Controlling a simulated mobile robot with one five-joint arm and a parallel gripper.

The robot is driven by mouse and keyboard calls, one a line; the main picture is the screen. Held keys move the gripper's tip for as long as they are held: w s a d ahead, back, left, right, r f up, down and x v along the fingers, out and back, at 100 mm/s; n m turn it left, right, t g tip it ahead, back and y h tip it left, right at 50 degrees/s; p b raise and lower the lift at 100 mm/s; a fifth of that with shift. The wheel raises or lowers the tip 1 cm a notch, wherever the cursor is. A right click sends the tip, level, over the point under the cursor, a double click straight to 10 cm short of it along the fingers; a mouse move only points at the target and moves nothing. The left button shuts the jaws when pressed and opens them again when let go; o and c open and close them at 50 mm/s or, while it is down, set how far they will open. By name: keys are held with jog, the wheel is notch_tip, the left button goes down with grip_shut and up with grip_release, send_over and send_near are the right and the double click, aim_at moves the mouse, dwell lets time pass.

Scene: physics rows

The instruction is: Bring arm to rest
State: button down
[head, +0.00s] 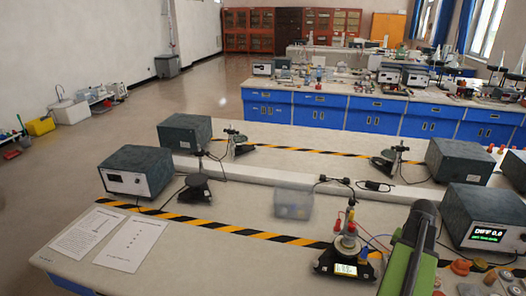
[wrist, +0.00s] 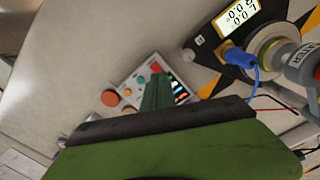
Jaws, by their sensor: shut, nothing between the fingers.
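My arm, green with a dark joint, rises at the lower right of the head view, in front of the lab bench (head: 210,240). Its gripper does not show clearly there. In the wrist view my gripper (wrist: 157,92) shows as green fingers closed together, with nothing between them. It points toward a control panel (wrist: 122,90) with red, orange and green buttons. I cannot tell how far above the bench it is.
A scale with a lit display (head: 345,268) stands left of the arm; it also shows in the wrist view (wrist: 238,18). A dark box reading DIFF 0.0 (head: 483,228) stands to the right. Papers (head: 130,243) lie at the left. The bench's front middle is clear.

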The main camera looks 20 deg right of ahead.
jog(key=w+a+n, duration=0.6)
jog(key=w+a, duration=1)
jog(key=a, duration=0.5)
jog(key=w+a+n, duration=0.2)
jog(key=a+n, duration=0.1)
jog(key=a, duration=1.2)
jog(key=w+a+n, duration=0.2)
jog(key=a+n, duration=0.2)
jog(key=a, duration=1.1)
jog(key=shift+w, duration=0.35)
